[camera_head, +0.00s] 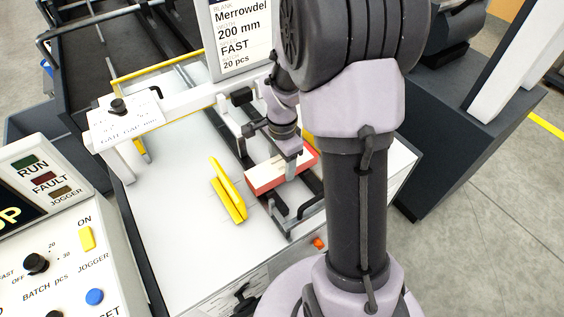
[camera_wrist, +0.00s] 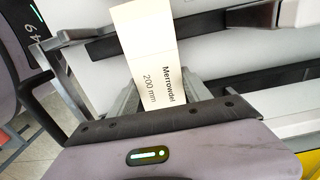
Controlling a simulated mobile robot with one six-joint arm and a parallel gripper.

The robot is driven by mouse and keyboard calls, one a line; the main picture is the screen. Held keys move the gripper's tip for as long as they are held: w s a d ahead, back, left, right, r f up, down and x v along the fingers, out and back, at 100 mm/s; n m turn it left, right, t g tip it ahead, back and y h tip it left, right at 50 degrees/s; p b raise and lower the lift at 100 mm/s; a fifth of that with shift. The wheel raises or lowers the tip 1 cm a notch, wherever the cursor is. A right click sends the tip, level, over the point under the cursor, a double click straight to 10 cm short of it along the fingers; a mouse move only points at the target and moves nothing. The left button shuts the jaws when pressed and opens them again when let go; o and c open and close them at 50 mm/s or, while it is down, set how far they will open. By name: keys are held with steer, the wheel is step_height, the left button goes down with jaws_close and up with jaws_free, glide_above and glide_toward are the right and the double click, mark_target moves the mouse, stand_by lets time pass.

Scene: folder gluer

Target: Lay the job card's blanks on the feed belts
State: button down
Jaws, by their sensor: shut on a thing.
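The job card (camera_head: 238,38) stands at the back of the feeder and reads Merrowdel, 200 mm, FAST, 20 pcs. My gripper (camera_head: 291,170) is over the right part of the white feed table and is shut on a white blank stack (camera_head: 264,178) with red edges. In the wrist view the blank (camera_wrist: 147,52) lies between the jaws, and its label reads Merrowdel 200 mm. The dark feed belts (camera_head: 279,206) run beneath and beside it. I cannot tell whether the stack touches them. The fingertips are mostly hidden.
A yellow side guide (camera_head: 228,190) stands left of the stack. A white gate bar with a black knob (camera_head: 118,106) crosses behind. A control panel (camera_head: 62,250) with RUN, FAULT and JOGGER lamps is at left. The white table (camera_head: 175,240) is clear at front left.

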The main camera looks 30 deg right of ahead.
steer(key=shift+f, duration=0.3)
steer(key=shift+c, duration=2)
jaws_free()
